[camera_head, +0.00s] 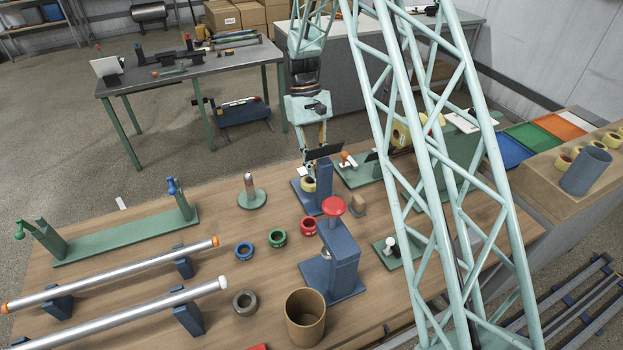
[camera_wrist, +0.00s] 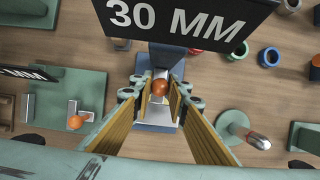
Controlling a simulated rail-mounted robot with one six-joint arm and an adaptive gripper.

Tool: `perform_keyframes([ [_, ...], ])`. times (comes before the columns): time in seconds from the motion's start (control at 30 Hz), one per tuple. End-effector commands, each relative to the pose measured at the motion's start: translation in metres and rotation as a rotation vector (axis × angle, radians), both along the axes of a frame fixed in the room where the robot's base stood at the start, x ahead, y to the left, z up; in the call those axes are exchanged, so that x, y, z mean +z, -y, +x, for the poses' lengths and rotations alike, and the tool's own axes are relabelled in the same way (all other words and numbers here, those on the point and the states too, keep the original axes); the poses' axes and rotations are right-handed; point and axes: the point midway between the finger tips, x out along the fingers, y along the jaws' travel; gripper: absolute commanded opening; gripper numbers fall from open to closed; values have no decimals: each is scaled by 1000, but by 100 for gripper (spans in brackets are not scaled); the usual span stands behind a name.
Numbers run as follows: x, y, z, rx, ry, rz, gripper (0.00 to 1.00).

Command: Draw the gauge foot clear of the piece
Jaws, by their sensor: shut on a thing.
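The thickness gauge is a blue stand (camera_head: 325,183) on the bench with a black display panel (camera_head: 324,152). In the wrist view the panel (camera_wrist: 180,18) reads 30 MM. An orange knob (camera_wrist: 160,88) is between my fingertips above a pale metal plate and the blue base (camera_wrist: 150,127). My gripper (camera_wrist: 159,94) is shut on the knob from above; in the head view it is over the stand (camera_head: 308,170). A pale yellow ring-like piece (camera_head: 308,185) shows low at the stand. Contact between foot and piece is hidden.
A blue press (camera_head: 343,262) with a red knob stands in front. Blue, green and red rings (camera_head: 278,238) and a green post (camera_head: 251,195) are to the left. A green fixture with an orange knob (camera_wrist: 75,122) is close by. My lattice column blocks the right side.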

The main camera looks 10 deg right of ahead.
Motion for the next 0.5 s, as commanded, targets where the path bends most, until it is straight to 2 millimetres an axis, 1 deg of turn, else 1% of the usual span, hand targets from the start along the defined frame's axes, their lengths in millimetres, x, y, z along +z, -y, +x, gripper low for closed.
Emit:
perform_keyframes([
  [0.5, 21, 0, 0, 0, 1, 0, 4],
])
